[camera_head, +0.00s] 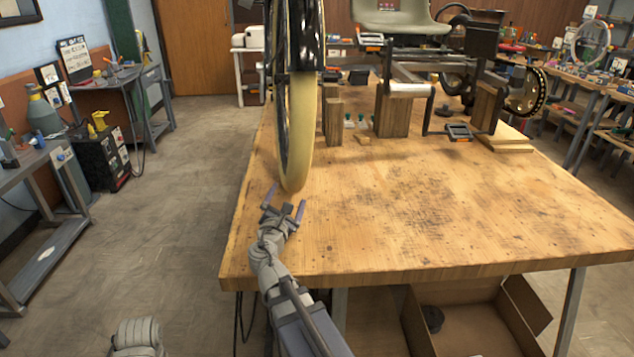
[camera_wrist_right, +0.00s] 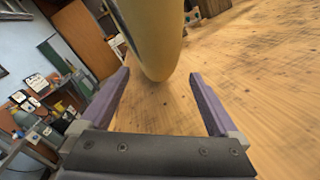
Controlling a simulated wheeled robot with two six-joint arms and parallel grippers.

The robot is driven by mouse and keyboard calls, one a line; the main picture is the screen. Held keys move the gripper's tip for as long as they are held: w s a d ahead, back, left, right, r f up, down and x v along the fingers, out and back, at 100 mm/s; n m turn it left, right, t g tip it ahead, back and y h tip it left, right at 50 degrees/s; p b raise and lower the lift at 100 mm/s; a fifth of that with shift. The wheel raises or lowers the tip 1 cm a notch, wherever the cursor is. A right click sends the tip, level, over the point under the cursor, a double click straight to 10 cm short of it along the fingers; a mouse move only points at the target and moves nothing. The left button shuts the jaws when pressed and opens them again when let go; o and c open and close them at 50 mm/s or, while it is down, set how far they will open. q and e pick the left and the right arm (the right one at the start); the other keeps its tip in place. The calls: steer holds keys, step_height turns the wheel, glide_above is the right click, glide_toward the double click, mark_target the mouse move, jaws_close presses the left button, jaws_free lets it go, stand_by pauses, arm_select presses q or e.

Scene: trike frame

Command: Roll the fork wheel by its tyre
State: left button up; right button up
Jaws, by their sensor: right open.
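The fork wheel (camera_head: 301,130) stands upright at the left end of the workbench, its cream tyre facing me and its top cut off by the picture edge. A black fork (camera_head: 305,40) comes down over it. My right gripper (camera_head: 286,193) is open just in front of the tyre's lowest part, its two purple fingers pointing towards it. In the right wrist view the tyre (camera_wrist_right: 152,40) is ahead, centred between the open fingers (camera_wrist_right: 160,85); I cannot tell whether they touch it. A grey part of my left arm shows at the bottom left; its gripper is not visible.
The wooden workbench (camera_head: 420,220) is clear in front. Wooden blocks (camera_head: 392,115) and the trike frame with its seat (camera_head: 402,18) stand behind the wheel to the right. An open cardboard box (camera_head: 470,325) is below the bench. Floor lies free to the left.

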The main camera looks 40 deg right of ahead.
steer(key=shift+x, duration=3.95)
jaws_close()
